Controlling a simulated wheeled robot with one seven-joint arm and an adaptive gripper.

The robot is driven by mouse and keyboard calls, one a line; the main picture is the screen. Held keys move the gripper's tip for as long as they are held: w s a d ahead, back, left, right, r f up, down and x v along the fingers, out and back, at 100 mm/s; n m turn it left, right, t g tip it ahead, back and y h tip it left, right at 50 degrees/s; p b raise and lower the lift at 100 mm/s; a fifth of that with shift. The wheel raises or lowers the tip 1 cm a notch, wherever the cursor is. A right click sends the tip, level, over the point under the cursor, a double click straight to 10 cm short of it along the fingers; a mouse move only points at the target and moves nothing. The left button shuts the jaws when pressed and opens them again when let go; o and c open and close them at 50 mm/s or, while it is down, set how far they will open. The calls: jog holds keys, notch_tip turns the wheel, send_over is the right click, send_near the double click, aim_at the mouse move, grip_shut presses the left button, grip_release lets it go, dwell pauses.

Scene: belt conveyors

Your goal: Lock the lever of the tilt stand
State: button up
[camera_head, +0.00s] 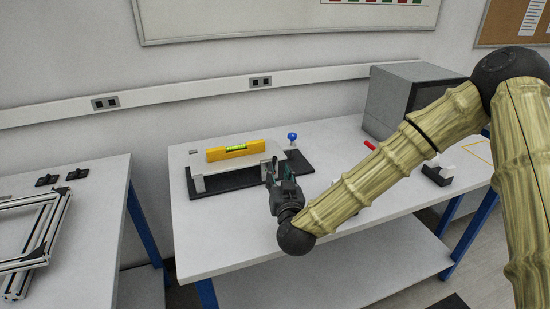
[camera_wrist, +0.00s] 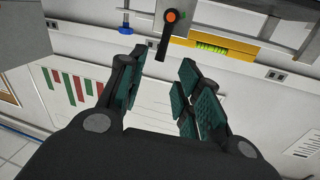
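The tilt stand has a light plate and a dark base (camera_head: 298,162) and stands on the white table in the head view. A yellow spirit level (camera_head: 235,150) lies along its plate; it also shows in the wrist view (camera_wrist: 241,53). The stand's black lever (camera_wrist: 163,43) has an orange pivot and appears between my fingertips in the wrist view, its depth hard to judge. My gripper (camera_head: 271,172) is at the stand's front right side in the head view, hiding the lever there. In the wrist view its fingers (camera_wrist: 160,68) are apart with nothing held.
A blue knob (camera_head: 292,137) stands at the stand's back right. A grey box-like machine (camera_head: 395,100) stands at the table's back right, with a red item (camera_head: 369,145) near it. Aluminium frames (camera_head: 35,240) lie on the left table. The table's front left is clear.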

aim_at(275, 161)
jog(key=w, duration=0.2)
jog(key=w+p, duration=0.1)
jog(key=w, duration=0.2)
jog(key=w+a, duration=0.1)
jog(key=w, duration=0.2)
jog(key=shift+p, duration=0.35)
grip_shut()
